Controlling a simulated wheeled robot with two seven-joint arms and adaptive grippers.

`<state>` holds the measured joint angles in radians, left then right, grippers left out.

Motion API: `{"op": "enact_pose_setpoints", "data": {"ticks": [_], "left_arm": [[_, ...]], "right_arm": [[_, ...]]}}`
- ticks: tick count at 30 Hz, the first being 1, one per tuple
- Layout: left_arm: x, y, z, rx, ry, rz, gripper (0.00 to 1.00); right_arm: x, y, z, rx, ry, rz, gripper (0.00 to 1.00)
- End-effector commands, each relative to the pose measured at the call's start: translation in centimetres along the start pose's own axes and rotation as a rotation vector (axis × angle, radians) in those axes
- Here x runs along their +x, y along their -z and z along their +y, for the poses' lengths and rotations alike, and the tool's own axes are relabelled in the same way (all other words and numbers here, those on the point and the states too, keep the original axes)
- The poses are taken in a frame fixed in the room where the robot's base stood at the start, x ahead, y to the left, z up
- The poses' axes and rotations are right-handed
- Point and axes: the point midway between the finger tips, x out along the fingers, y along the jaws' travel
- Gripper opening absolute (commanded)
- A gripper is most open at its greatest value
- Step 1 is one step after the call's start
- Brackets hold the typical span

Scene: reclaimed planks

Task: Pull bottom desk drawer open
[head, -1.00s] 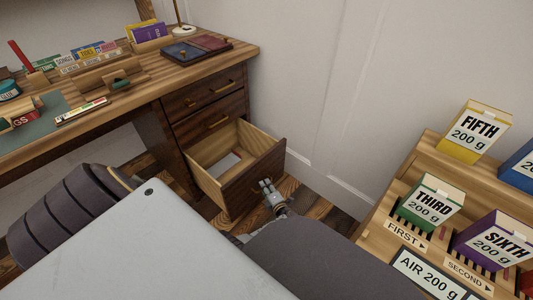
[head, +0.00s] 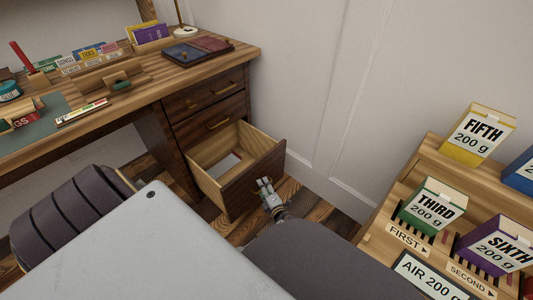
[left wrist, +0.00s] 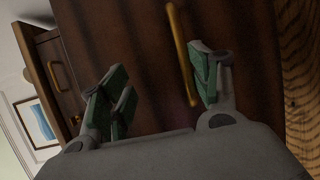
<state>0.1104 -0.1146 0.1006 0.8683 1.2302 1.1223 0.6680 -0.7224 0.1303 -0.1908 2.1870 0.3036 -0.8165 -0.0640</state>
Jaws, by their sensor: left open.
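The bottom desk drawer (head: 240,195) is pulled well out from the dark wooden desk, and its pale, mostly bare inside shows in the head view. My left gripper (head: 265,186) is in front of the drawer's outer face. In the left wrist view, the drawer front (left wrist: 140,40) fills the middle, and its long brass handle (left wrist: 182,55) appears between the open fingers of my left gripper (left wrist: 163,88), nearer the right finger. I cannot tell whether a finger touches the handle. My right gripper is not in view.
Two shut drawers (head: 215,92) with brass handles sit above. A white wall (head: 320,90) stands close behind the desk's right end. A wooden rack (head: 420,178) with labelled boxes stands at right. Plank floor (head: 290,195) shows between drawer and wall.

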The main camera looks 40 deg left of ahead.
Motion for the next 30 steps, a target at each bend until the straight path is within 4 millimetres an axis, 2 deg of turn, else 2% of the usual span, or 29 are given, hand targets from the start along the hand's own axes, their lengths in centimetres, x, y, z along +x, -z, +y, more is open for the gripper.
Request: {"op": "enact_pose_setpoints", "data": {"ticks": [1, 5, 14, 15, 18, 22, 30], "left_arm": [[-7.1, -1.8, -2.7, -0.023, 0.089, -0.003, 0.45], [-7.6, -1.8, -2.6, -0.022, 0.089, -0.003, 0.5], [-7.7, -1.8, -2.6, -0.021, 0.089, -0.003, 0.52], [-0.8, 0.4, 0.3, 0.012, -0.016, -0.002, 0.52], [-0.8, 0.4, 0.4, 0.011, -0.016, -0.001, 0.49], [-1.1, 0.3, 0.5, 0.009, -0.017, -0.001, 0.49], [-2.2, 0.4, 0.7, 0.01, -0.016, 0.0, 0.62]], "right_arm": [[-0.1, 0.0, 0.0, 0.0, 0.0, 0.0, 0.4], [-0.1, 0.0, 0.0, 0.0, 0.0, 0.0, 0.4], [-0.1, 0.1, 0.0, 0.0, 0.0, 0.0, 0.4], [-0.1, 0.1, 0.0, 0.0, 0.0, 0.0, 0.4], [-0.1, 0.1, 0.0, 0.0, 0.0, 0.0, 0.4], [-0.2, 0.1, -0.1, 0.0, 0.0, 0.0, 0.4], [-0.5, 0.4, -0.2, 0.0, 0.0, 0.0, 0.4]]}}
